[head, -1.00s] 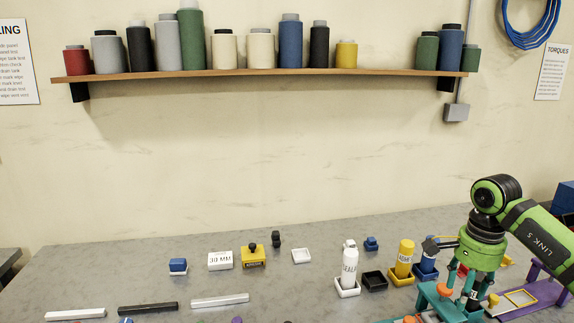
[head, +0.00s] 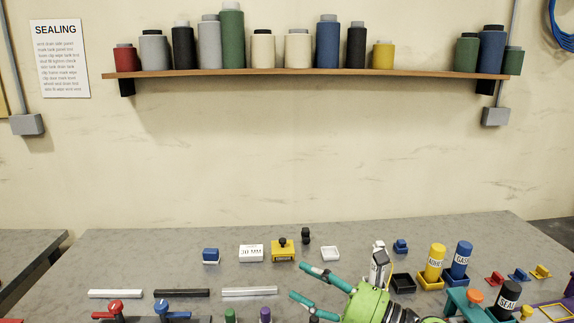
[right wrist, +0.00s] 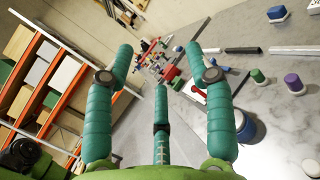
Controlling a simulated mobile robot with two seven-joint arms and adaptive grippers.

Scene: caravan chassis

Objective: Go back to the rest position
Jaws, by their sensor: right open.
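My right gripper (head: 298,282) is green with teal fingers. It is over the front middle of the grey table, its fingers spread and pointing left, with nothing between them. Its spread, empty fingers also show in the right wrist view (right wrist: 160,60). Behind its wrist stands a white bottle (head: 379,256), partly hidden by the arm. My left gripper is not in view.
Yellow (head: 434,262) and blue (head: 461,258) bottles stand right of the arm. A black bottle (head: 508,294) stands near a teal stand. Bars (head: 182,293) and red (head: 115,307) and blue handled tools lie left. An orange-framed rack (right wrist: 62,80) shows in the wrist view.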

